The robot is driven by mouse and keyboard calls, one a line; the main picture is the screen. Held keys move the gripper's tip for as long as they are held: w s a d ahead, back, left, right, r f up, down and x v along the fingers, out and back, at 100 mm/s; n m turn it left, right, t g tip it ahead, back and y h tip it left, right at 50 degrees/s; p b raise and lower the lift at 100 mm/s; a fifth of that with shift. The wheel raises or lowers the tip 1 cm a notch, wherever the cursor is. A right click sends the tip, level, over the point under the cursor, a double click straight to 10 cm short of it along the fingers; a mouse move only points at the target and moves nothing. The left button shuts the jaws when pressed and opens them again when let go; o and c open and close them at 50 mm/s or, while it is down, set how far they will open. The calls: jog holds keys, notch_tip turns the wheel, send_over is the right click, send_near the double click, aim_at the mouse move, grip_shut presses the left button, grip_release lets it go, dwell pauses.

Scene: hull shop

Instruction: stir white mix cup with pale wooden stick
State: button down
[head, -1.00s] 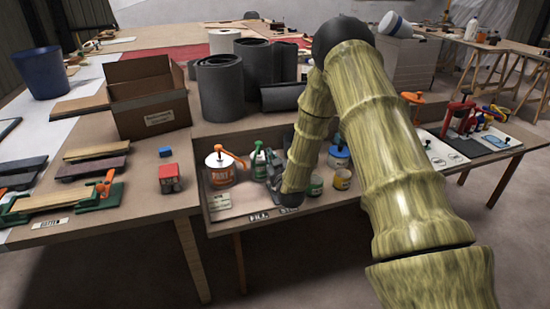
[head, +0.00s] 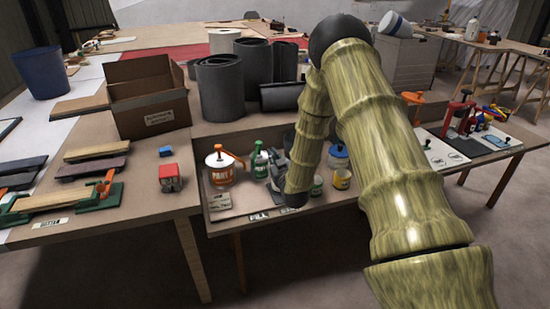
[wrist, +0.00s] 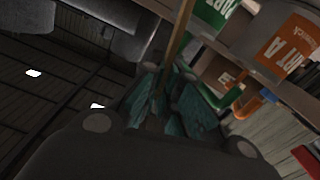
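The pale wooden stick (wrist: 181,38) shows in the wrist view as a thin shaft running from the top edge down between the teal finger pads. My gripper (wrist: 165,98) appears closed around it. In the head view my gripper (head: 277,167) is over the shallow tray section at the front of the bench, beside the green bottle and mostly hidden by my arm. The stick cannot be made out in the head view. I cannot pick out the white mix cup in either view; my arm covers part of the tray.
The PART A can (head: 220,168) with an orange pump and the green bottle (head: 260,163) stand left of my gripper. A cardboard box (head: 150,110) and dark rolls (head: 221,90) are behind.

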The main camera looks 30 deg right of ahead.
notch_tip(320, 180, up, 7)
jog(key=a+p, duration=0.1)
jog(key=p, duration=0.3)
jog(key=shift+w+a, duration=0.15)
jog(key=shift+a, duration=0.05)
dwell(0.7)
jog(key=shift+r, duration=0.15)
dwell(0.3)
jog(key=shift+r+p, duration=1.35)
jog(key=shift+r, duration=1.05)
